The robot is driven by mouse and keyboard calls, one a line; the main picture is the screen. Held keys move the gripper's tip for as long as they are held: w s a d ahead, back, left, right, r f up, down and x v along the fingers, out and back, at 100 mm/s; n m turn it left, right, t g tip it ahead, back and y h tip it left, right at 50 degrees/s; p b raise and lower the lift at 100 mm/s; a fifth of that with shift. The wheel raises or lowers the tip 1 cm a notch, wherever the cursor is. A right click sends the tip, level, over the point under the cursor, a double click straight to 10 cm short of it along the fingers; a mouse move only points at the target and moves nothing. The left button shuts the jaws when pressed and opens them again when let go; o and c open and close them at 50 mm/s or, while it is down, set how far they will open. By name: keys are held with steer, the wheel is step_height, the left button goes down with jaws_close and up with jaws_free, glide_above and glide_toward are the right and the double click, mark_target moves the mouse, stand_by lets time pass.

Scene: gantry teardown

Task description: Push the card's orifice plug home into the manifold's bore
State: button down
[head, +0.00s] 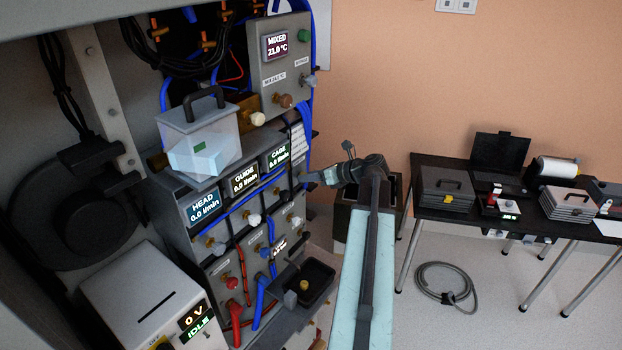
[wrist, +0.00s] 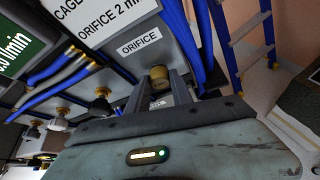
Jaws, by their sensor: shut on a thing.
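The brass orifice plug (wrist: 159,75) sits between my gripper's fingertips (wrist: 161,84) in the wrist view, and they are shut on it. Its far end is at the grey manifold face, just below the ORIFICE label (wrist: 138,40). The bore is hidden behind the plug, so I cannot tell how deep the plug sits. The card (wrist: 95,35), reading "ORIFICE 2 m…", is above left of the plug, cut by the frame edge. In the head view my gripper (head: 308,178) reaches the right end of the manifold (head: 180,190); the plug is too small to make out there.
Blue hoses (wrist: 180,45) run close right of the fingers. Valve knobs (wrist: 98,108) stand out on the left. In the head view a clear box (head: 200,135) stands on the manifold top, and a black tray (head: 310,280) sticks out below. A black table (head: 430,160) stands right.

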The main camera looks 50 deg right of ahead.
steer(key=shift+w, duration=0.25)
steer(key=c, duration=1)
jaws_free()
steer(key=shift+w, duration=0.1)
steer(key=shift+c, duration=0.2)
steer(key=s+f+p+v, duration=0.1)
steer(key=p+v, duration=0.2)
steer(key=v, duration=0.8)
steer(key=shift+s+a, duration=0.2)
steer(key=shift+s, duration=0.05)
steer(key=shift+f, duration=0.15)
